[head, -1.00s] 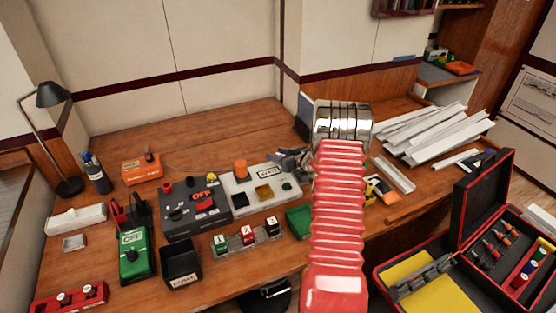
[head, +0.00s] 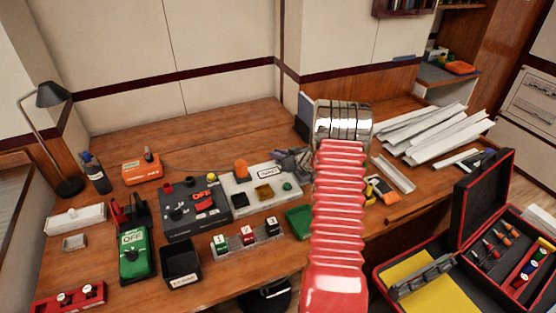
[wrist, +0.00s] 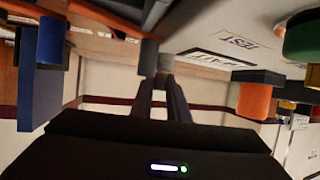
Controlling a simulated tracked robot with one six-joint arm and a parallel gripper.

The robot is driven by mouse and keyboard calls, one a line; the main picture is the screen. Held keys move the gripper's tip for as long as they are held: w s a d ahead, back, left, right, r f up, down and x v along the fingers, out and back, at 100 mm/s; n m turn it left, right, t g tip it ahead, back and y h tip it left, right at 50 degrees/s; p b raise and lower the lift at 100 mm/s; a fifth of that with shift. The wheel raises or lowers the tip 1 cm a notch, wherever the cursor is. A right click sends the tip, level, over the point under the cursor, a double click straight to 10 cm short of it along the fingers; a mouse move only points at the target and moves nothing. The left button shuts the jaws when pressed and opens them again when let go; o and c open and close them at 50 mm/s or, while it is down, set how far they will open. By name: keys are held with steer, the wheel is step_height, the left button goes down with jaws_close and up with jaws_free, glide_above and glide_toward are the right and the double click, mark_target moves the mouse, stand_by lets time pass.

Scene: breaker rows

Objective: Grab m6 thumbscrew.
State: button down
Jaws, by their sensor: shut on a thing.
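My gripper (wrist: 158,68) shows in the wrist view as two dark fingers reaching up the picture and nearly meeting at their tips. They are shut on a small grey piece (wrist: 149,56), which I take to be the m6 thumbscrew. The fingertips hide much of it, and its thread cannot be made out. In the head view my gripper (head: 291,162) is a grey shape at the right end of the white plate (head: 262,203), partly behind my red arm. The thumbscrew cannot be picked out there.
An orange knob (head: 241,169) stands on the plate; it also shows in the wrist view (wrist: 255,101). A dark breaker box (head: 194,212), a green tray (head: 298,221) and a label block row (head: 247,239) are close by. White strips (head: 425,128) lie at right. The rear bench is clear.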

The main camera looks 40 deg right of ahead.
step_height(320, 180, up, 10)
stand_by(0.8)
